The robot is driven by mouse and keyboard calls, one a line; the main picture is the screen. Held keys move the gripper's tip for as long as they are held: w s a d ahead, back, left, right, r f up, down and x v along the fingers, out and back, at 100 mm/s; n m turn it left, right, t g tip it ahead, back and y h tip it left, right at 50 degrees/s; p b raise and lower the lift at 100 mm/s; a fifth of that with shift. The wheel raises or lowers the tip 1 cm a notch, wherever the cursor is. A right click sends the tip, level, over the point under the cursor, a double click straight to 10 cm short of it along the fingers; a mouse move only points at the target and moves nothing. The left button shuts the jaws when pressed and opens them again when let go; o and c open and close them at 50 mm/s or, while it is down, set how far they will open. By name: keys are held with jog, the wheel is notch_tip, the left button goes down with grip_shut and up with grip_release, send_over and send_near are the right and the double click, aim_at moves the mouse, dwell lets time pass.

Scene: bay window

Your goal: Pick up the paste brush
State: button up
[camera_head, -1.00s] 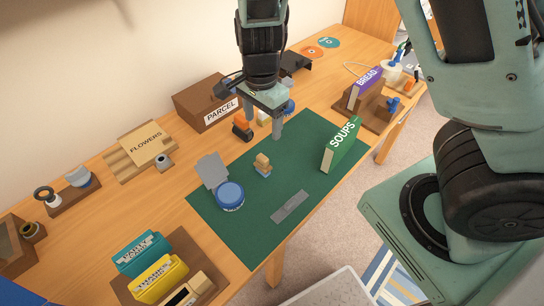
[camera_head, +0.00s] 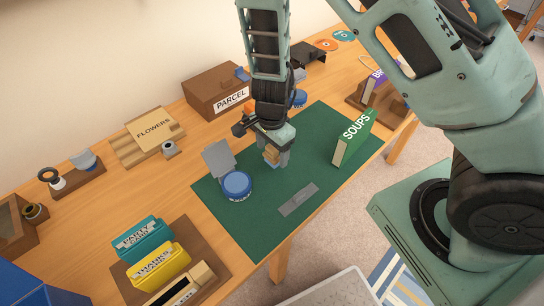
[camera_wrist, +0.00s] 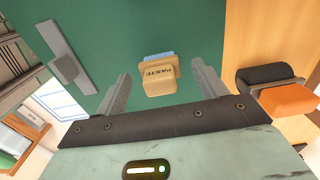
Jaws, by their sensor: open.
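The paste brush (camera_wrist: 158,78) is a small tan block labelled PASTE with blue bristles. It lies on the green mat (camera_head: 256,225). In the wrist view it sits between and slightly beyond my two open fingers, with a gap on each side. In the head view my gripper (camera_head: 275,157) is low over the mat, its fingers around the brush (camera_head: 271,155), which is partly hidden. I cannot tell how far the fingertips are above the mat.
A blue round tin (camera_head: 236,185) and a grey plate (camera_head: 218,157) are left of my gripper. A metal strip (camera_head: 298,199) lies in front. The green SOUPS book (camera_head: 352,138) stands to the right. The PARCEL box (camera_head: 217,92) is behind.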

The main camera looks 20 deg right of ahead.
notch_tip(320, 180, down, 2)
jog(key=shift+f, duration=0.25)
jog(key=c, duration=1.1)
jog(key=shift+r, duration=0.15)
jog(key=shift+c, duration=0.2)
notch_tip(320, 180, up, 10)
jog(key=shift+f+p, duration=0.1)
jog(key=shift+p, duration=1)
